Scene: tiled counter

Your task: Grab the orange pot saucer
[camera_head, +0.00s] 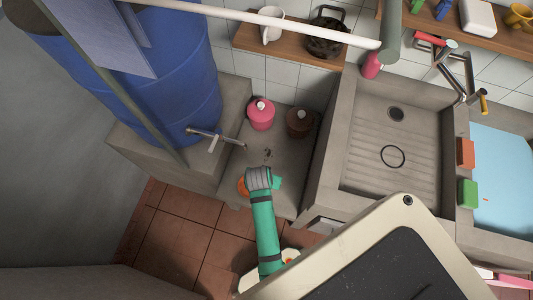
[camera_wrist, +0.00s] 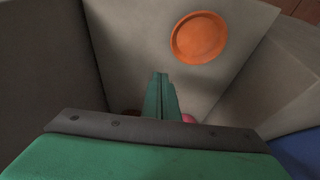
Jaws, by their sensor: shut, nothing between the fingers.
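The orange pot saucer (camera_wrist: 199,38) is a round, shallow dish with a raised rim. It lies on a grey concrete surface in the upper middle of the wrist view. In the head view only a small part of the saucer (camera_head: 242,186) shows at the left of my wrist, and the rest is hidden behind the arm. My gripper (camera_wrist: 161,78) is shut and empty, its green fingers together, below and left of the saucer in the wrist view and apart from it in that picture. In the head view my gripper is mostly hidden by the grey wrist.
A pink jar (camera_head: 261,114) and a brown jar (camera_head: 300,122) stand at the back of the same low surface. A tap (camera_head: 214,137) juts from the blue barrel (camera_head: 180,75) on the left. The concrete sink (camera_head: 345,140) walls in the right side.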

